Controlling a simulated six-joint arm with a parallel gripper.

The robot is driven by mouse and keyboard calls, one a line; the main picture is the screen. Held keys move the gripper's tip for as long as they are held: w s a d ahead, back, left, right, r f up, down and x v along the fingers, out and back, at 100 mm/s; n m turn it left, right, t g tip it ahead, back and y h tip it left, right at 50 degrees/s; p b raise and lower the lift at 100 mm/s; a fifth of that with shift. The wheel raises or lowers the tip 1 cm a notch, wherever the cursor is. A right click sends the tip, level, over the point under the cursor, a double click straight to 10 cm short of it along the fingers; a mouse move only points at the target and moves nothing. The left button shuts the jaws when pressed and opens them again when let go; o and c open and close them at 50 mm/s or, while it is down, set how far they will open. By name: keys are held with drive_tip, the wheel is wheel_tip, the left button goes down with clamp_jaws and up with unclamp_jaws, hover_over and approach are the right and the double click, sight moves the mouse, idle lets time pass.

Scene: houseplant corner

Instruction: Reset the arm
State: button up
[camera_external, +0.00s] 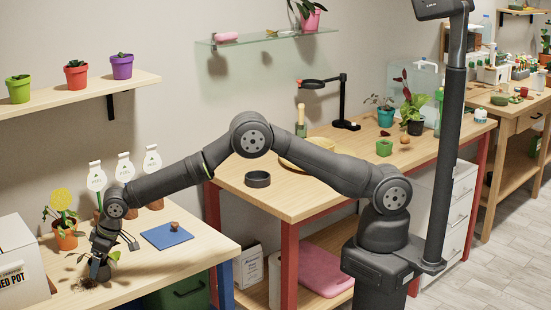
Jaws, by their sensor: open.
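My gripper (97,266) is low over the left wooden table, near its front edge, at the end of my outstretched arm. It points down and its jaws are open. Right at its fingertips is a small leafy plant (113,256) with dark soil or roots (88,284) on the tabletop. The fingers partly hide the plant, and I cannot tell whether they touch it.
An orange pot (66,238) with a yellow flower stands behind my gripper. A white box (20,270) is at left. A blue mat (167,236) holds a small brown item. Labelled brown pots (154,203) stand behind. A shelf (60,98) with coloured pots hangs above.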

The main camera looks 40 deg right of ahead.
drive_tip(key=v, duration=0.9)
drive_tip(key=x, duration=1.1)
drive_tip(key=shift+f, duration=0.4)
wheel_tip(320, 180, up, 5)
drive_tip(key=shift+w+f, duration=0.1)
drive_tip(key=shift+f, duration=0.05)
drive_tip(key=w+d+r+m, duration=0.1)
drive_tip(key=w+d+r, duration=0.2)
drive_tip(key=w+d, duration=0.3)
drive_tip(key=w+d+r, duration=0.3)
drive_tip(key=d, duration=0.6)
drive_tip(key=w+d+r+m, duration=0.1)
drive_tip(key=w+d+r, duration=0.2)
drive_tip(key=w+d, duration=0.3)
drive_tip(key=w+d+m+h, duration=0.1)
drive_tip(key=w+d, duration=0.3)
drive_tip(key=d, duration=0.8)
drive_tip(key=w+d+r+m+t, duration=0.1)
drive_tip(key=w+d, duration=0.4)
drive_tip(key=d, duration=0.8)
drive_tip(key=w+d+r+m+h, duration=0.1)
drive_tip(key=w+d+m, duration=0.2)
drive_tip(key=d, duration=0.9)
drive_tip(key=shift+w+d+r+m+h, duration=0.15)
drive_tip(key=shift+w+m+h, duration=0.15)
drive_tip(key=shift+w, duration=0.7)
